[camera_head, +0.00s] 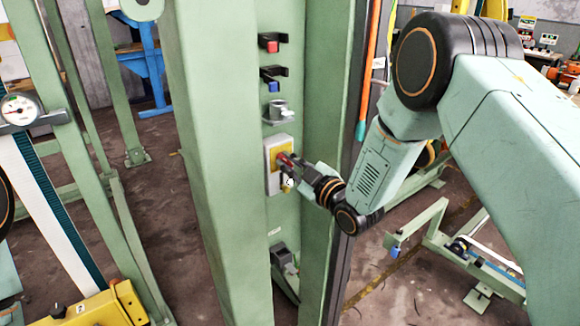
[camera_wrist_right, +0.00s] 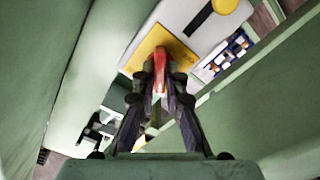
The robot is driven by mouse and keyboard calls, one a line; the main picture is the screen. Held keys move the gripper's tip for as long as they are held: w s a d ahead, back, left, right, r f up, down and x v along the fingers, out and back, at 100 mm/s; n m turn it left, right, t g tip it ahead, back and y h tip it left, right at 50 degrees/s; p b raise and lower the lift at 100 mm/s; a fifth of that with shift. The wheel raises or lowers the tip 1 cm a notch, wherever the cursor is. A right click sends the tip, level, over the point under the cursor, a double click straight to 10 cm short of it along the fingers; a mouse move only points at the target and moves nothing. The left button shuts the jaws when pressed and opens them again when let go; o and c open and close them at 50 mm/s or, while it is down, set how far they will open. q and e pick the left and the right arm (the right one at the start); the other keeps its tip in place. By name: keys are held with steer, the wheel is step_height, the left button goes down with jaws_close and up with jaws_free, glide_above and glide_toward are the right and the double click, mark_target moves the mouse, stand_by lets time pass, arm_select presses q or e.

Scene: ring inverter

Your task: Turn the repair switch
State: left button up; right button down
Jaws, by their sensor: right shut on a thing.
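The repair switch has a red handle (camera_head: 283,158) on a yellow plate, set on a pale grey box (camera_head: 270,184) fixed to the green column. In the right wrist view the red handle (camera_wrist_right: 159,68) stands out from the yellow plate (camera_wrist_right: 178,45). My right gripper (camera_head: 289,166) reaches in from the right at the switch. In the right wrist view its fingers (camera_wrist_right: 160,88) are closed around the red handle, one on each side. The fingers and wrist hide part of the switch in the head view. My left gripper is not in view.
Above the switch, the column carries a red button (camera_head: 271,46), a blue button (camera_head: 273,87) and a grey fitting (camera_head: 277,111). A grey fitting (camera_head: 281,256) sits below. Green side walls (camera_head: 328,130) flank the recessed panel closely. A yellow-based frame (camera_head: 100,308) stands at left.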

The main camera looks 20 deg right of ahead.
steer(key=n+b, duration=0.1)
steer(key=n, duration=0.4)
steer(key=shift+a+r+n+b, duration=0.1)
steer(key=shift+r+n+b, duration=0.05)
steer(key=shift+n+b, duration=0.25)
steer(key=n+b, duration=0.1)
steer(key=n, duration=0.3)
steer(key=shift+n, duration=0.3)
steer(key=shift+b, duration=0.3)
steer(key=c, duration=1.5)
jaws_free()
steer(key=shift+o, duration=0.5)
steer(key=shift+a+f, duration=0.1)
steer(key=shift+f, duration=0.15)
